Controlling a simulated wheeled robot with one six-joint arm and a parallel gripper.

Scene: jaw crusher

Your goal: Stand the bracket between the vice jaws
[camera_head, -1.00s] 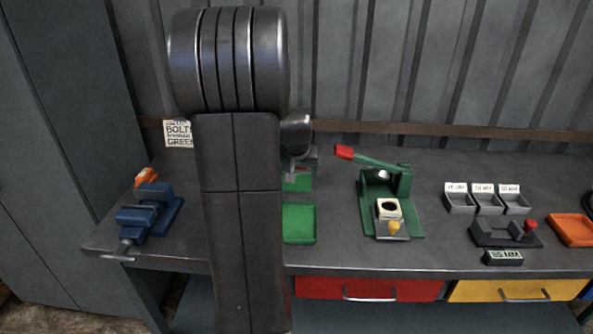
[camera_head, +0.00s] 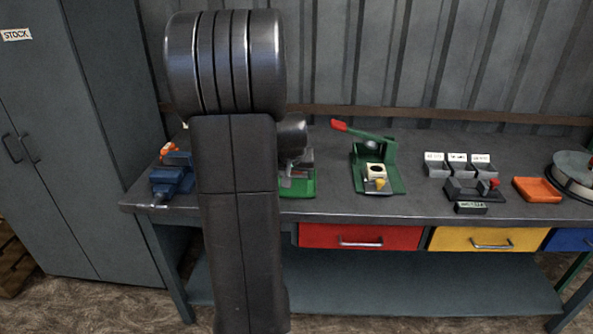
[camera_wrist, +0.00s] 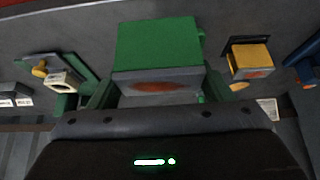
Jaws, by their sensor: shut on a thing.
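In the head view my gripper (camera_head: 297,170) is small, partly behind my arm, and appears over or in front of the green tray (camera_head: 300,188). The blue vice (camera_head: 172,182) stands on the bench's left end, partly covered by my arm; it also shows at the right edge of the wrist view (camera_wrist: 306,62). Its jaw gap is unclear.
An orange object (camera_head: 168,149) is beside the vice. A yellow block (camera_wrist: 250,58) stands between tray and vice in the wrist view. A green lever press (camera_head: 378,172) stands right of the tray, then small grey bins (camera_head: 458,167) and an orange tray (camera_head: 538,190). Bench front is largely clear.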

